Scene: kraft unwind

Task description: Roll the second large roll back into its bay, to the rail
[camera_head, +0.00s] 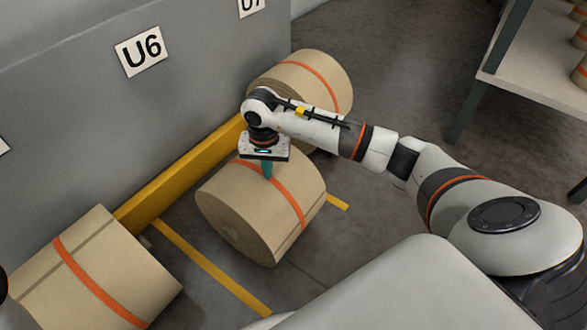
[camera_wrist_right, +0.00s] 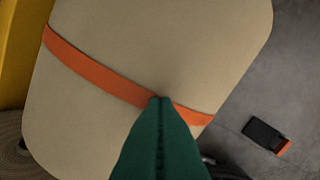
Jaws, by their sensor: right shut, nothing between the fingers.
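The middle large kraft roll (camera_head: 285,205) lies on its side on the floor, tan with an orange strap around it. It lies in front of the yellow rail (camera_head: 180,176) at the wall foot; I cannot tell whether they touch. My right gripper (camera_head: 267,170) points down at the top of this roll, its green fingers shut and empty. In the right wrist view the roll (camera_wrist_right: 150,45) fills most of the picture, and the shut fingers (camera_wrist_right: 160,105) reach over its strap. The rail (camera_wrist_right: 15,50) shows at the left edge. My left gripper is out of view.
Another strapped roll (camera_head: 100,268) lies at the lower left, and one (camera_head: 318,75) lies behind my right forearm. Yellow lines (camera_head: 212,268) mark the floor. A small black object with an orange end (camera_wrist_right: 262,134) is on the floor. A shelf (camera_head: 530,80) stands at the upper right.

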